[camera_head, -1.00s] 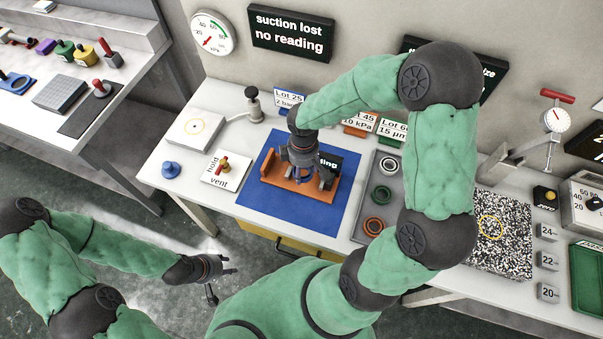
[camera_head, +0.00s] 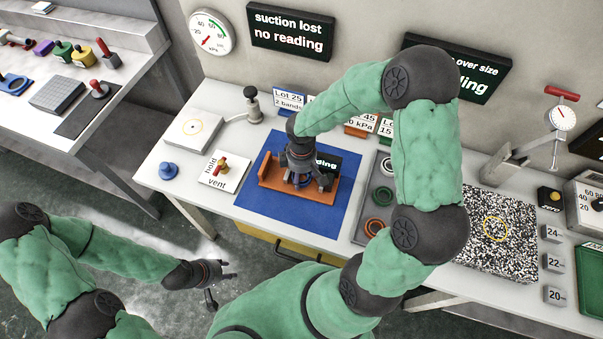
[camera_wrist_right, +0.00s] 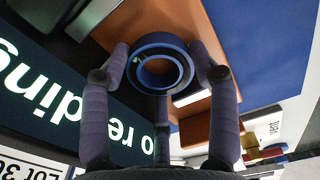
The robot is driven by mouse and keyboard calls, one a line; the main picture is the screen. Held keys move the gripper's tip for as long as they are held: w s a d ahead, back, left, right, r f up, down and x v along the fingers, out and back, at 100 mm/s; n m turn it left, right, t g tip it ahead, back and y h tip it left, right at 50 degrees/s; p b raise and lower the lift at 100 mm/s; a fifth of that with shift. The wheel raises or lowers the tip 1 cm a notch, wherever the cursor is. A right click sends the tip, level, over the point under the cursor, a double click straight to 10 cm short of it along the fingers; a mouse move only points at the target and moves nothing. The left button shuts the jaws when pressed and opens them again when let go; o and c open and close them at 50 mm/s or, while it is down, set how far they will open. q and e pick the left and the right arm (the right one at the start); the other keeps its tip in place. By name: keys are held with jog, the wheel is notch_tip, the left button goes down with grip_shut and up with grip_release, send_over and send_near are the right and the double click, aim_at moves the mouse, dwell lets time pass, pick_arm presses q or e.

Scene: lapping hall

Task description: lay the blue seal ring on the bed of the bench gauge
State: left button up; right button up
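The bench gauge (camera_head: 268,182) is an orange block with upright ends and a dark display, standing on a blue mat. My right gripper (camera_head: 301,181) points down over the gauge's bed. In the right wrist view its three fingers (camera_wrist_right: 160,70) close around the blue seal ring (camera_wrist_right: 160,42), touching its outside. The ring sits at the fingertips, over the orange bed; whether it touches the bed I cannot tell. In the head view the ring is mostly hidden by the fingers. My left gripper (camera_head: 230,270) is empty, fingers apart, in front of the bench.
A grey tray (camera_head: 358,232) right of the mat holds an orange ring (camera_head: 375,227), a green ring (camera_head: 382,196) and a pale ring. A speckled plate (camera_head: 497,235) lies further right.

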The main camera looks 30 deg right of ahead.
aim_at(301, 179)
jog(key=shift+o, duration=1.4)
jog(key=shift+w+r, duration=0.1)
jog(key=shift+r, duration=0.05)
jog(key=shift+r+p, duration=0.2)
jog(key=shift+p, duration=0.1)
notch_tip(301, 179, up, 12)
jog(key=p, duration=0.3)
jog(key=shift+p, duration=0.4)
